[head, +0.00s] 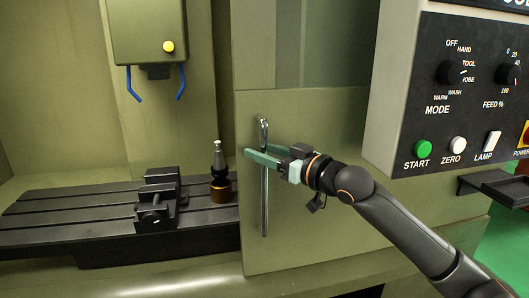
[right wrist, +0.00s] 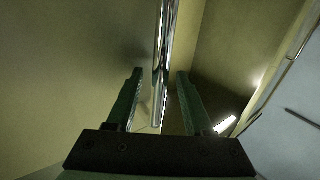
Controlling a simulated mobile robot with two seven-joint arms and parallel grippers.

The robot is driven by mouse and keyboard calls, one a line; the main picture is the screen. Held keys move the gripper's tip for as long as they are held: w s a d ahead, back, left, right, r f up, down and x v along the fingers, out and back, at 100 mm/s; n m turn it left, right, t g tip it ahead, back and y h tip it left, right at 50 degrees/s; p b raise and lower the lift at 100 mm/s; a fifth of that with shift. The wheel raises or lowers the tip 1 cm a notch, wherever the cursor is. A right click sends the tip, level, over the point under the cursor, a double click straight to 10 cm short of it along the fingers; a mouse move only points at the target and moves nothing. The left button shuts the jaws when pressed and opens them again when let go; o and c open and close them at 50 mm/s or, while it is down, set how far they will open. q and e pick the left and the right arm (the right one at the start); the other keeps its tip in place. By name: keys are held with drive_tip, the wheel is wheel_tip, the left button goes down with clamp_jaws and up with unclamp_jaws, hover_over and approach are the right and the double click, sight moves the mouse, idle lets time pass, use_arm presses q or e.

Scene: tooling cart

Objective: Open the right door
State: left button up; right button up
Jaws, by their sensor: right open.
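The right door (head: 330,215) is an olive panel with a darker window in its upper part. A vertical chrome bar handle (head: 264,215) is fixed near its left edge. My right gripper (head: 257,151) reaches in from the right at the upper part of the handle, its green fingers apart. In the right wrist view, the handle (right wrist: 164,50) runs between the two open fingers of the gripper (right wrist: 159,74), with a visible gap on each side. The fingers hide a short piece of the handle in the head view. My left gripper is not in view.
Left of the door, the machine's interior shows a slotted black table (head: 70,208) with a vise (head: 158,205) and a tool holder (head: 219,178). A spindle head (head: 147,32) hangs above. A control panel (head: 450,110) juts out at the right, above my right arm.

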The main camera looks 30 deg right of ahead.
drive_tip(key=shift+s, duration=0.1)
drive_tip(key=b+v, duration=0.6)
drive_tip(key=v, duration=0.6)
drive_tip(key=shift+s, duration=0.15)
idle(0.6)
